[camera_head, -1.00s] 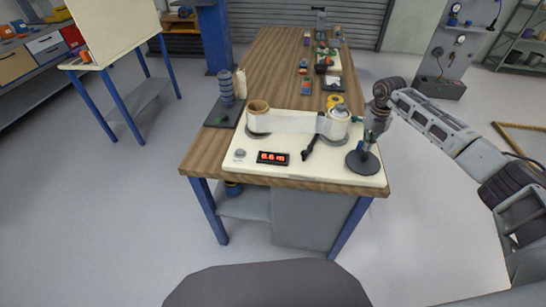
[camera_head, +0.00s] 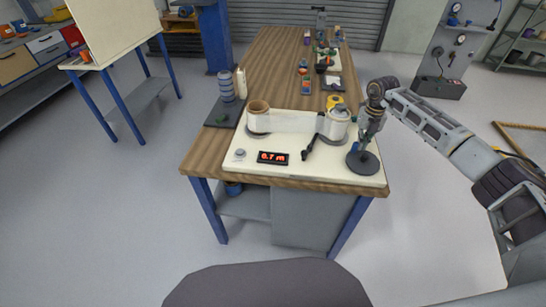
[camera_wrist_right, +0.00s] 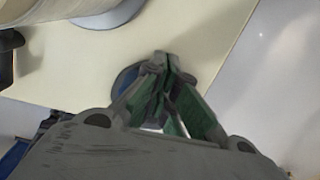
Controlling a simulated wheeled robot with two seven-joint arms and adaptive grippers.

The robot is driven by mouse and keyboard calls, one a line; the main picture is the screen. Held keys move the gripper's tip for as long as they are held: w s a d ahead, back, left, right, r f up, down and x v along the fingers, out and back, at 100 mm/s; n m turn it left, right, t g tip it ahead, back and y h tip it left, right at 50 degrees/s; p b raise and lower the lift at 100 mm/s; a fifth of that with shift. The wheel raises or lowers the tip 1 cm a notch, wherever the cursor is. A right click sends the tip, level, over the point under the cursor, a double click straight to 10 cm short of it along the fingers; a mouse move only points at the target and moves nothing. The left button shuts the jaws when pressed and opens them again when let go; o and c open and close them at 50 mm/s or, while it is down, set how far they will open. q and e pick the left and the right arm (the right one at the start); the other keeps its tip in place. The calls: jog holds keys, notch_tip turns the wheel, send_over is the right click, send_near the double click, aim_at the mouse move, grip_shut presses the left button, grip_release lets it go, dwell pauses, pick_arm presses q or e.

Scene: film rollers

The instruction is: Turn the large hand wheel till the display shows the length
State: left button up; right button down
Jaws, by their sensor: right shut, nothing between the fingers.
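The large hand wheel (camera_head: 371,166) is a dark round disc at the right front of the cream board. It shows in the right wrist view as a blue-grey disc (camera_wrist_right: 122,82), partly hidden by my fingers. The display (camera_head: 273,157) at the board's front reads 0.7 m in red. My right gripper (camera_head: 361,147) points down over the wheel. In the right wrist view its fingertips (camera_wrist_right: 168,66) are together with nothing between them. I cannot tell whether they touch the wheel. My left gripper is not in view.
A left roll (camera_head: 258,120) and a right roll (camera_head: 337,123) stand on the cream board (camera_head: 214,160). A black lever (camera_head: 309,147) lies between the display and wheel. A grey knob (camera_head: 240,153) sits left of the display. Several small items stand farther back on the table.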

jog(key=shift+s+a+p, duration=0.1)
jog(key=shift+a+p, duration=0.2)
jog(key=shift+a, duration=0.95)
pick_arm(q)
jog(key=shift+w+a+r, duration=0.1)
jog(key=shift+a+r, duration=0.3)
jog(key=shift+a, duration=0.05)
pick_arm(e)
jog(key=shift+s, duration=0.1)
